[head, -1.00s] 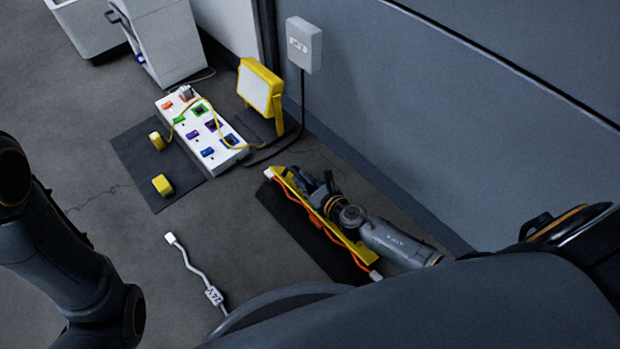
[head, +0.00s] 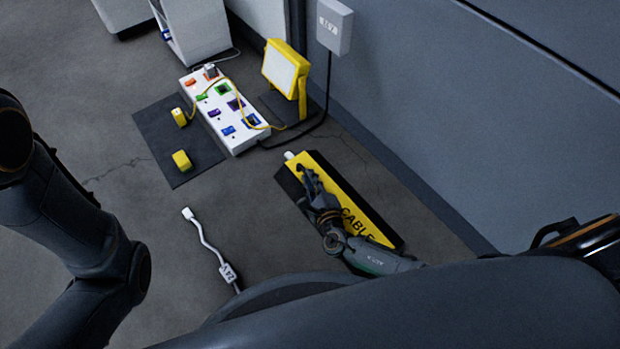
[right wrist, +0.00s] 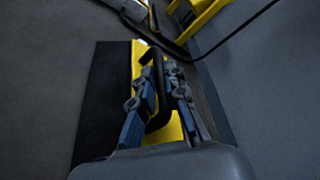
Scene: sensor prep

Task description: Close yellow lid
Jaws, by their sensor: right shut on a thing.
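The yellow lid (head: 340,186) lies over the black cable channel (head: 388,231) on the floor, with lettering reading CABLE face up. It looks flat or nearly flat; I cannot tell whether it is fully seated. In the right wrist view, the right gripper (right wrist: 158,58) is shut on a dark handle-like loop over the yellow lid (right wrist: 138,60). The orange cable is hidden; a white plug end shows at the channel's far end. My left arm shows at the left, its gripper out of view.
A white power strip (head: 242,138) with colored plugs stands beyond, beside a dark mat (head: 150,125) with two yellow blocks. A yellow work lamp (head: 286,72) stands by the wall. A white cable (head: 205,240) lies on the floor to the left. The wall borders the right.

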